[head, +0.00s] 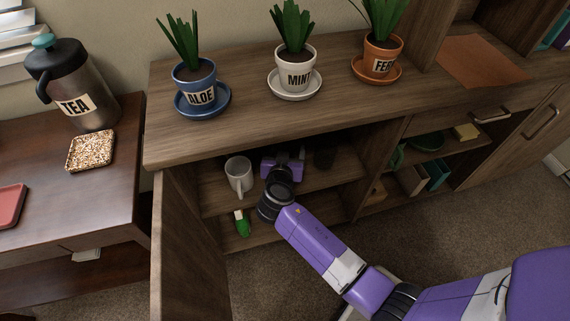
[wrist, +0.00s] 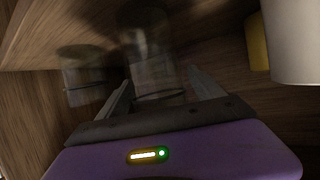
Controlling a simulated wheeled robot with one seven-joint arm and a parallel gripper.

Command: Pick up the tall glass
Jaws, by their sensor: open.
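In the wrist view a tall clear glass (wrist: 150,50) stands upright on the wooden shelf, blurred and dim. My gripper (wrist: 165,92) is open. Its two fingers lie to the left and right of the glass's lower part, and I cannot tell whether they touch it. A shorter clear glass (wrist: 84,76) stands to the left, outside the left finger. In the head view my gripper's purple body (head: 283,163) is inside the open cupboard, over the upper shelf. Its fingers and the tall glass are hidden there.
A white mug (head: 239,175) stands left of my gripper and is close at the right in the wrist view (wrist: 295,40), beside a yellow thing (wrist: 257,42). A dark, unclear vessel (head: 325,156) is to the right. A green-and-white item (head: 242,224) is lower down. The open door (head: 185,245) stands left.

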